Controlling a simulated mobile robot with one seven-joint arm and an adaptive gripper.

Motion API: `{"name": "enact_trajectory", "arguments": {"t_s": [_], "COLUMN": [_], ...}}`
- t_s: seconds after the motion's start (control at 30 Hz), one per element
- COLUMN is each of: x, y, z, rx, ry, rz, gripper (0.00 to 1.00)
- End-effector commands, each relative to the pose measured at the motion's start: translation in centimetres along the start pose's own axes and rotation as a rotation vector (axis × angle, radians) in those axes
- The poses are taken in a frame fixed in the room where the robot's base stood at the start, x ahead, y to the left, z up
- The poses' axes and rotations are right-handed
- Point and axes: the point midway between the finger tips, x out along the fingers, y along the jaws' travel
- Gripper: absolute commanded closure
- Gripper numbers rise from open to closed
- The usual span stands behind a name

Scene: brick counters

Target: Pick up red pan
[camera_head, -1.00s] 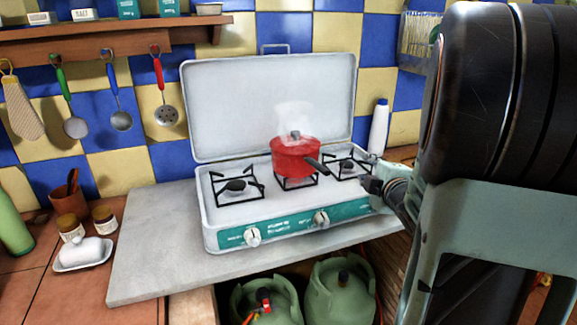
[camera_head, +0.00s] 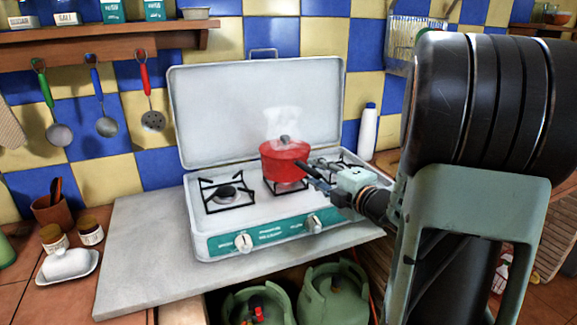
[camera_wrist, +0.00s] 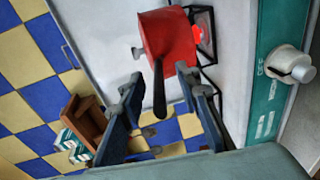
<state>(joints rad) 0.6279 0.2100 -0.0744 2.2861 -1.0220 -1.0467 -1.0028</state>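The handle points toward the front right. My gripper (camera_head: 322,174) is at the handle's end, to the right of the pan. In the wrist view, my gripper (camera_wrist: 166,92) is open, with its fingers apart on either side of the dark handle (camera_wrist: 159,95). The red pan (camera_wrist: 168,42) lies just beyond the fingertips. Neither finger appears to touch the handle.
The white stove (camera_head: 212,239) has an upright back lid (camera_head: 255,110) and front knobs. A white bottle (camera_head: 368,132) stands behind it at the right. Utensils hang on the wall at left. A butter dish (camera_head: 68,266) and jars sit left. Green gas cylinders (camera_head: 333,295) stand below.

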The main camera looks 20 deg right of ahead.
Motion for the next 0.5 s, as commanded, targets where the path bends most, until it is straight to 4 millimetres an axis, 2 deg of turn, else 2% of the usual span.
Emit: {"name": "enact_trajectory", "arguments": {"t_s": [0.1, 0.23, 0.5], "x": [2.0, 3.6, 4.3], "y": [0.5, 0.4, 0.4], "z": [-0.4, -0.3, -0.3], "rx": [0.000, 0.001, 0.000], "ry": [0.004, 0.002, 0.001], "rz": [-0.001, -0.001, 0.000], "gripper": [0.70, 0.70, 0.70]}}
